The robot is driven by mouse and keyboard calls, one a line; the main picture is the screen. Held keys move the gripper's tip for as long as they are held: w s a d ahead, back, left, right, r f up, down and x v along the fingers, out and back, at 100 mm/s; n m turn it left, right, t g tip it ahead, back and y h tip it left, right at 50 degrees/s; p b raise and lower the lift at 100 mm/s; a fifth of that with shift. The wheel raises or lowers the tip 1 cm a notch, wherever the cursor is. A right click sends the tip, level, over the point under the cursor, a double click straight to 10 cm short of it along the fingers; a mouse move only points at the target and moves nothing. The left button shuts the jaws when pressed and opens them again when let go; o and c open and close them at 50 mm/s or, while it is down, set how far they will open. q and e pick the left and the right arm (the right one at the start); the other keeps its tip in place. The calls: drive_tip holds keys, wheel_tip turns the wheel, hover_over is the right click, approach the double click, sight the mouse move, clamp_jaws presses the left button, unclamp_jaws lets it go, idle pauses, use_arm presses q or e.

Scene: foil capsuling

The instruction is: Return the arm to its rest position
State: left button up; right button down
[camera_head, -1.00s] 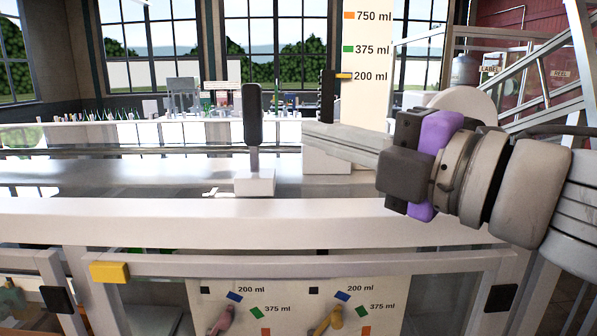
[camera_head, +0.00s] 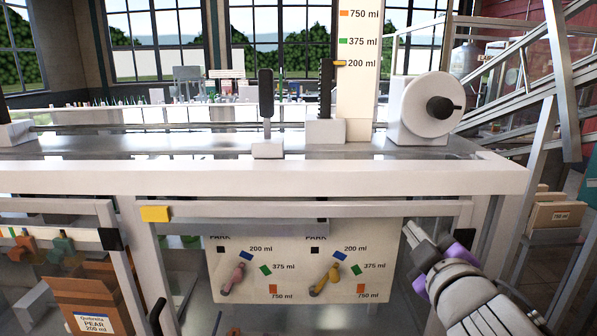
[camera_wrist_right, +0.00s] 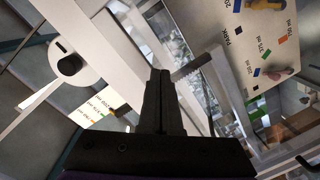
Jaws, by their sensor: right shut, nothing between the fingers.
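My right gripper (camera_head: 411,232) is at the lower right in the head view, with grey fingers, dark jaw blocks and purple parts. It is below the white table edge, in front of the right post of the machine frame, apart from the dial panel (camera_head: 222,283). In the right wrist view its dark fingers (camera_wrist_right: 160,75) lie side by side, shut, with nothing between them. My left gripper does not show clearly; a dark rounded piece at the lower left of the head view is too small to identify.
The white machine table (camera_head: 300,178) spans the view. On it stand a black lever (camera_head: 266,92), a volume scale (camera_head: 358,75) and a white wheel with a black knob (camera_head: 430,105). A yellow block (camera_head: 156,214) sits on the front rail. A cardboard box (camera_head: 95,292) is lower left.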

drive_tip(key=s+d+f+m+g+h, duration=0.1)
drive_tip(key=s+f+m+g, duration=0.25)
drive_tip(key=f, duration=0.95)
drive_tip(key=s+d+f+m+g+h, duration=0.1)
drive_tip(key=s+d+f+m+g, duration=0.2)
drive_tip(key=f, duration=0.9)
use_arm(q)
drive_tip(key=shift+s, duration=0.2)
use_arm(e)
drive_tip(key=s+a+f+m+g+y, duration=0.2)
drive_tip(key=s+a+f+m+g, duration=0.1)
drive_tip(key=s+f, duration=0.8)
wheel_tip(320, 180, down, 4)
drive_tip(key=shift+s+a+r+g, duration=0.2)
drive_tip(key=shift+s+a+g, duration=0.15)
drive_tip(key=shift+a+g, duration=0.6)
drive_tip(key=shift+a+m, duration=0.15)
drive_tip(key=shift+m, duration=0.1)
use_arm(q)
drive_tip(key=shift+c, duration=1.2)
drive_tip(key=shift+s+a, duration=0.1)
use_arm(e)
drive_tip(key=shift+w+a, duration=0.1)
drive_tip(key=shift+a, duration=0.05)
